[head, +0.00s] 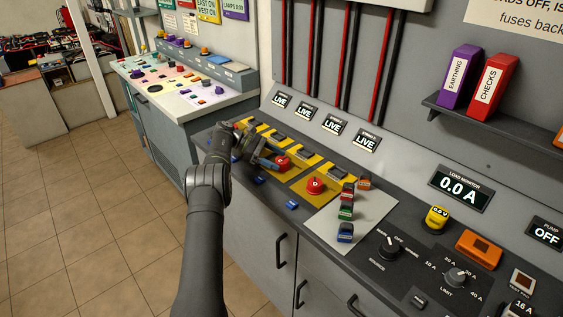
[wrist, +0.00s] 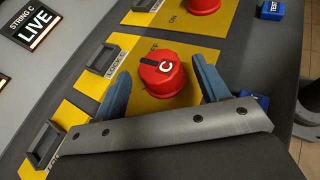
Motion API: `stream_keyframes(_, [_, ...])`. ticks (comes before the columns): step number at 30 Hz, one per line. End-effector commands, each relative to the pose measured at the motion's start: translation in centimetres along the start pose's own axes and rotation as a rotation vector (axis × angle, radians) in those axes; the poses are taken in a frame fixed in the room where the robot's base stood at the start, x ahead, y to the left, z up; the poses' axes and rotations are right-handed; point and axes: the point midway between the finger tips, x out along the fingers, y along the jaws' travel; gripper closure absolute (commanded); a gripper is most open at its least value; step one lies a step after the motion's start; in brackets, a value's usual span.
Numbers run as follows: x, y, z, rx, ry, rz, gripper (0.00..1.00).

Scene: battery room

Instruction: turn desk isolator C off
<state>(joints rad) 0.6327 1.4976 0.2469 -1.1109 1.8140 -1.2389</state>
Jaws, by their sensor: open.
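The red isolator knob C (wrist: 163,80) sits on a yellow plate (wrist: 135,92) in the wrist view, with a dark bar across its top pointing to the upper left. Lettering beside it is partly hidden. My gripper (wrist: 160,68) is open, with one blue finger on either side of the knob; contact is not clear. In the head view, my gripper (head: 262,155) is low over the desk beside the red knob (head: 282,163). The String C display (wrist: 37,30) reads LIVE.
Another red knob (head: 315,186) stands to the right on its own yellow plate. Small blue tags (head: 292,205) lie along the front. A pale mat (head: 365,222) holds several coloured blocks. A rotary selector (head: 388,252) is farther right.

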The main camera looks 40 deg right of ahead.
Motion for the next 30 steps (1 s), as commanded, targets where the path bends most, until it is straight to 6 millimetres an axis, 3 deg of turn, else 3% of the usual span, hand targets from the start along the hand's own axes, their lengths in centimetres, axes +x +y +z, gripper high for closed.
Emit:
stream_keyframes(4, [-2.1, 0.0, -0.1, 0.001, 0.001, 0.001, 0.33])
stream_keyframes(12, [-4.0, -0.1, -0.1, 0.000, -0.001, 0.002, 0.33])
stream_keyframes(30, [-5.2, 0.1, 0.6, -0.016, -0.018, 0.050, 0.33])
